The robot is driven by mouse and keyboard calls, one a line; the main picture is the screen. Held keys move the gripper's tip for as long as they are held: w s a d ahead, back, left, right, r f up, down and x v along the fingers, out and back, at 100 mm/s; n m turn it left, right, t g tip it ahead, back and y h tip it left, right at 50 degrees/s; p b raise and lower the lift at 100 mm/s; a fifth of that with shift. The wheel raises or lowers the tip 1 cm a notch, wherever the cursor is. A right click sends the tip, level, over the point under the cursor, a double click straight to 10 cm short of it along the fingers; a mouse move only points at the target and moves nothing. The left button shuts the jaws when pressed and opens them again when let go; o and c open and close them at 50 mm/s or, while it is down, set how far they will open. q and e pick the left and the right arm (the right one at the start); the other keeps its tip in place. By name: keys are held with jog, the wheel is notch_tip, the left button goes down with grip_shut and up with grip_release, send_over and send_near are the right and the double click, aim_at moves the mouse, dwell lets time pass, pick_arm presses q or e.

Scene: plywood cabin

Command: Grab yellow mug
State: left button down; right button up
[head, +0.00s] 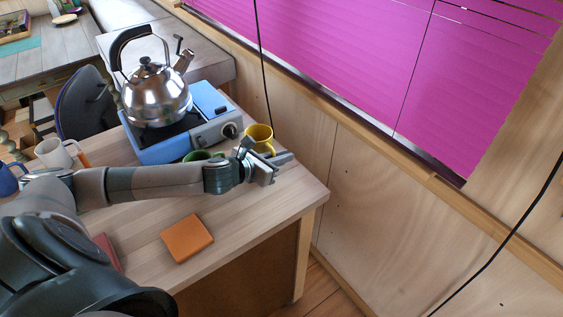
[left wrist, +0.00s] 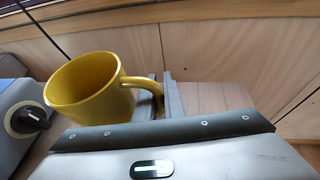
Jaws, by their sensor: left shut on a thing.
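The yellow mug (head: 260,135) stands at the back right of the wooden table, beside the blue stove. In the left wrist view the yellow mug (left wrist: 92,88) is large, with its handle on the right side. My left gripper (head: 272,163) reaches over the table from the left and is shut on the mug's handle; its fingers (left wrist: 164,97) sit on either side of it in the left wrist view. The mug's lower part is hidden by the gripper in the head view. My right gripper is not in view.
A steel kettle (head: 156,92) stands on the blue stove (head: 181,146). A green mug (head: 199,155) is partly behind my left arm. A white mug (head: 55,153) and a blue mug (head: 7,181) are at left. An orange block (head: 187,238) lies in front. The wooden wall is close behind.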

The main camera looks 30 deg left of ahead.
pick_arm(q)
jog(key=shift+r, duration=0.85)
jog(key=s+d+r+b, duration=0.2)
jog(key=s+d+r, duration=0.3)
jog(key=d, duration=0.5)
notch_tip(320, 180, up, 2)
jog(key=shift+s, duration=0.4)
